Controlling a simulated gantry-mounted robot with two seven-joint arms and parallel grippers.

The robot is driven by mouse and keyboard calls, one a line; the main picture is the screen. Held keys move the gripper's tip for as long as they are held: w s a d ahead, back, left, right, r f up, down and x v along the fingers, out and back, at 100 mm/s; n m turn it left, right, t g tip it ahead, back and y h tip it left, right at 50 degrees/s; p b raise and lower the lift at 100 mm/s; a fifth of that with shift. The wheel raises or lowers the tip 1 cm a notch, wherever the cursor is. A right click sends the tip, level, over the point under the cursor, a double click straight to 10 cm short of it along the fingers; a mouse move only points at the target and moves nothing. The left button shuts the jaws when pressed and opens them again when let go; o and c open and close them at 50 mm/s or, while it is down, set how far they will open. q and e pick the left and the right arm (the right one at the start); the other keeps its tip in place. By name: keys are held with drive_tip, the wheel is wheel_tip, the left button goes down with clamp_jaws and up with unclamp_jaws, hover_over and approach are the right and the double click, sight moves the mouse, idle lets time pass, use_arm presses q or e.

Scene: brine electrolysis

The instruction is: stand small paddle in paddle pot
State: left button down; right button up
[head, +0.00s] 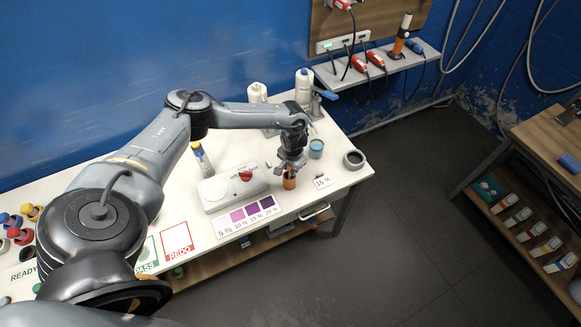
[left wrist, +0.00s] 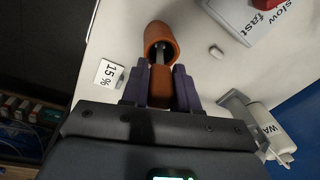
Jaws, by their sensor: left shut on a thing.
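My left gripper (head: 291,164) is over the front part of the white table. In the left wrist view my left gripper (left wrist: 161,90) is shut on the orange-brown handle of the small paddle (left wrist: 160,90). The paddle's grey shaft runs from the handle to the mouth of an orange-brown cylindrical pot, taken as the paddle pot (left wrist: 164,33). The shaft's far end is hidden inside or behind the mouth; I cannot tell how deep it is. In the head view the pot (head: 289,182) stands upright just below the gripper. My right gripper is not in view.
A white stirrer with a red knob (head: 245,175) stands left of the pot. A blue-topped cup (head: 316,148), a dark ring-shaped holder (head: 354,159) and a 15 % card (head: 323,182) are to the right. White bottles (head: 304,86) stand behind. A purple colour chart (head: 247,216) lies in front.

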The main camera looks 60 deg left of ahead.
use_arm(q)
drive_tip(key=c, duration=0.8)
unclamp_jaws()
drive_tip(key=r, duration=0.3)
drive_tip(key=d+r, duration=0.1)
drive_tip(key=r, duration=0.6)
drive_tip(key=shift+d+r, duration=0.15)
drive_tip(key=shift+r, duration=0.25)
drive_tip(key=shift+s+f, duration=0.1)
drive_tip(key=shift+s, duration=0.05)
